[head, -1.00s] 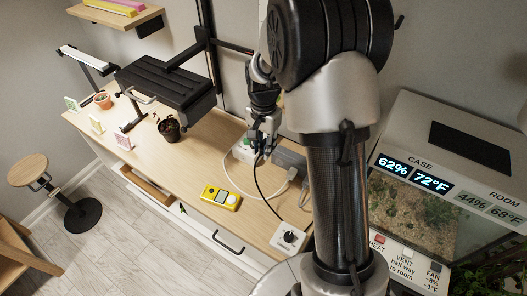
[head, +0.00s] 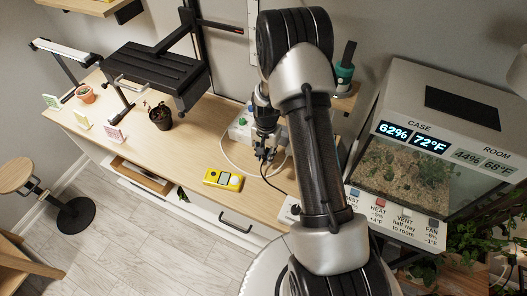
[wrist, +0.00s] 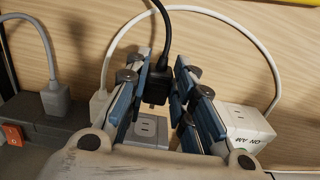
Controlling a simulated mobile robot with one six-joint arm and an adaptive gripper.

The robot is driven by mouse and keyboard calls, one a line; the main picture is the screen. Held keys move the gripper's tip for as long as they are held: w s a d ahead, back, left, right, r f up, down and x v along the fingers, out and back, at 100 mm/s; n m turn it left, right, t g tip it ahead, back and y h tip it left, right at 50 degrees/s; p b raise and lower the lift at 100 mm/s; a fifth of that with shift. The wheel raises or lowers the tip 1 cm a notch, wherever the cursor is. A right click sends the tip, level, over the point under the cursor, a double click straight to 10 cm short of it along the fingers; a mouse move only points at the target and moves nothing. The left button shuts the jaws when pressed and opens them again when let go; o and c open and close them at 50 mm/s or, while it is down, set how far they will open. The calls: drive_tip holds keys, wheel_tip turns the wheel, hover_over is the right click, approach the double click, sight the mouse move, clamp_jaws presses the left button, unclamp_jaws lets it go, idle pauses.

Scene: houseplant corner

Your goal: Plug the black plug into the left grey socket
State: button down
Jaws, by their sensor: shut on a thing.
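My gripper (wrist: 160,85) has blue-padded fingers and is shut on the black plug (wrist: 155,90), whose black cable runs up out of the wrist view. A light grey socket (wrist: 148,128) with slots shows just below the plug in the wrist view. I cannot tell whether this is the left grey socket. In the head view my gripper (head: 265,153) is over the desk, and my arm hides most of the socket area.
In the wrist view, a grey plug (wrist: 55,98) sits in a dark strip with an orange switch (wrist: 12,134) at left. A white plug block (wrist: 245,125) stands at right, with a looping white cable. A yellow meter (head: 223,180) lies on the desk (head: 175,150); a small potted plant (head: 160,117) stands behind.

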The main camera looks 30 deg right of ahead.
drive_tip(key=shift+w+d+f+b, duration=0.45)
drive_tip(key=shift+w+d+f, duration=0.2)
drive_tip(key=shift+w+d, duration=0.25)
drive_tip(key=shift+w+d+r+b, duration=0.15)
drive_tip(key=shift+w+d, duration=0.15)
drive_tip(key=shift+d, duration=0.2)
drive_tip(key=shift+w+d+b, duration=0.15)
drive_tip(key=shift+w+d, duration=0.15)
drive_tip(key=shift+d, duration=0.15)
drive_tip(key=shift+w+d+b, duration=0.4)
drive_tip(key=shift+w+d, duration=0.05)
drive_tip(key=shift+d, duration=0.1)
idle(1.3)
drive_tip(key=c, duration=1.3)
unclamp_jaws()
wheel_tip(320, 180, up, 12)
